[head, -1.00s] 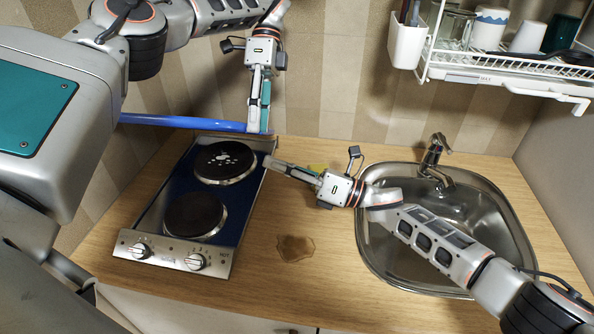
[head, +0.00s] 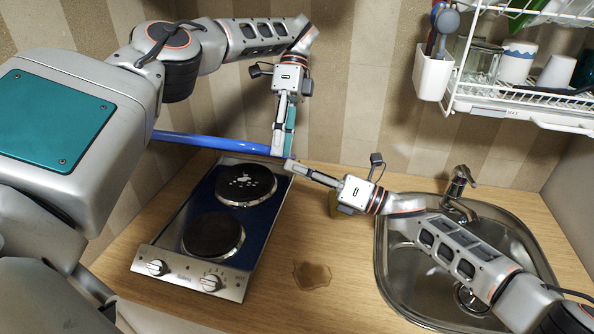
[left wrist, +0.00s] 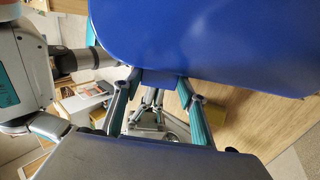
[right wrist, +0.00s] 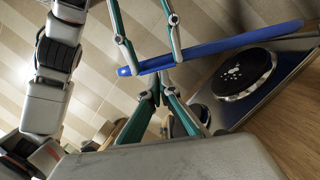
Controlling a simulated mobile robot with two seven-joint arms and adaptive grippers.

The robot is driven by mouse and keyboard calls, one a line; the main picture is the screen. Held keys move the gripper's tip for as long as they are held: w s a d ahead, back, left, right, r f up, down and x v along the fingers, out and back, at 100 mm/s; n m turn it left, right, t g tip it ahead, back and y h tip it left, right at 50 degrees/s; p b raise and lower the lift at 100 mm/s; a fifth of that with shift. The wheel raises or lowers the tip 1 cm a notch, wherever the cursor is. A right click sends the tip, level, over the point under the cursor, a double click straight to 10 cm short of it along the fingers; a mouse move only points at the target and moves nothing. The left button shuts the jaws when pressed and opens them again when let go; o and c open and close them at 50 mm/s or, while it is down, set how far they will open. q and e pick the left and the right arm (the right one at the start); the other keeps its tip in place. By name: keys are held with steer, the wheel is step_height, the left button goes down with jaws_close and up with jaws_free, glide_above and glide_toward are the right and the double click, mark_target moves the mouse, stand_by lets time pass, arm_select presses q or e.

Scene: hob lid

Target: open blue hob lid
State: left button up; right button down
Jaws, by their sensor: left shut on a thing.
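Two dark burners (head: 213,235) lie uncovered, with knobs (head: 212,282) at the front. The sink (head: 400,282) and tap (head: 459,182) are to the right, under my right arm. A dish rack (head: 530,105) hangs on the wall. A brown stain (head: 312,275) marks the worktop between hob and sink.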

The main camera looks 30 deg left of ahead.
arm_select(q)
steer(key=shift+s+d+f, duration=0.1)
steer(key=shift+d+f, duration=0.05)
steer(key=shift+f, duration=0.15)
steer(key=o, duration=1.6)
steer(key=shift+s, duration=0.1)
steer(key=shift+r, duration=0.15)
